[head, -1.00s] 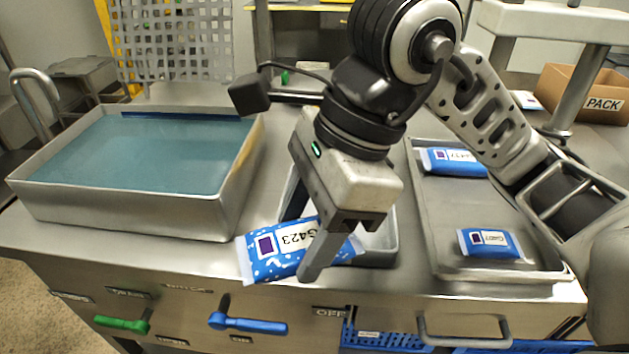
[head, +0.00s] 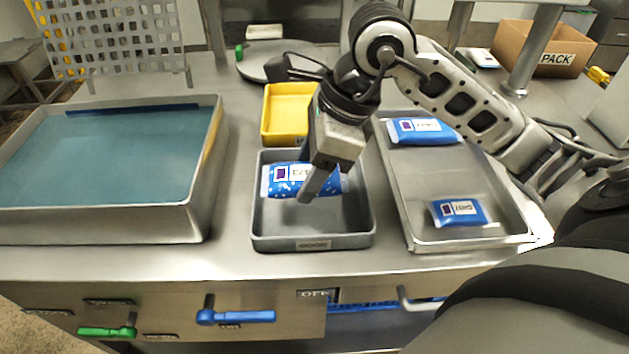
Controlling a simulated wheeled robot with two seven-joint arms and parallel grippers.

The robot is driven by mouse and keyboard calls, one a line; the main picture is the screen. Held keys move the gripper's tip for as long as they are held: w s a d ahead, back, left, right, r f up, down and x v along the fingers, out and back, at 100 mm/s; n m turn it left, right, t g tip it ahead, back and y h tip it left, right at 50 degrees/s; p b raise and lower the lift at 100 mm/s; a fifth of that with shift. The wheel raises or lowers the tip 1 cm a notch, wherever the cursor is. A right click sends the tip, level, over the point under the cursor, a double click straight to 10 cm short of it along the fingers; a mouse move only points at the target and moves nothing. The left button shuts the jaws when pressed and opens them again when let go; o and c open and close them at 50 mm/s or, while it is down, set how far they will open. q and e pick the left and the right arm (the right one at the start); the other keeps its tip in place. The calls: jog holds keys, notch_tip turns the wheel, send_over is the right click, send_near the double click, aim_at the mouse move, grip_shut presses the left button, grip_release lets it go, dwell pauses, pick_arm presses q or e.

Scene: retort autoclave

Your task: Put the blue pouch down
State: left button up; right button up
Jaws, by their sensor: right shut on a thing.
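The blue pouch (head: 284,179) has white dots and a white label. In the head view it is in or just over the grey tray (head: 313,242) at the middle of the counter; I cannot tell whether it touches the tray floor. My right gripper (head: 318,188) points down over the tray and is shut on the pouch, and its finger hides part of the pouch. My left gripper is not in view.
A water-filled metal tank (head: 105,226) stands at the left. A yellow bin (head: 284,118) sits behind the grey tray. A metal tray (head: 425,243) at the right holds two blue pouches (head: 423,130) (head: 459,212). Valve handles (head: 236,316) stick out from the counter front.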

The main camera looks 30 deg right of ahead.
jog(key=shift+w+d+f, duration=0.35)
jog(key=shift+d+f, duration=0.05)
jog(key=shift+f, duration=0.25)
jog(key=shift+w+d+f, duration=0.35)
jog(key=shift+d+f, duration=0.05)
jog(key=shift+f, duration=0.2)
jog(key=shift+w+d+f, duration=0.15)
jog(key=shift+f, duration=0.8)
jog(key=shift+w+d+f, duration=0.1)
jog(key=shift+d+f, duration=0.05)
jog(key=shift+f, duration=0.8)
jog(key=shift+f, duration=0.15)
jog(key=o, duration=1)
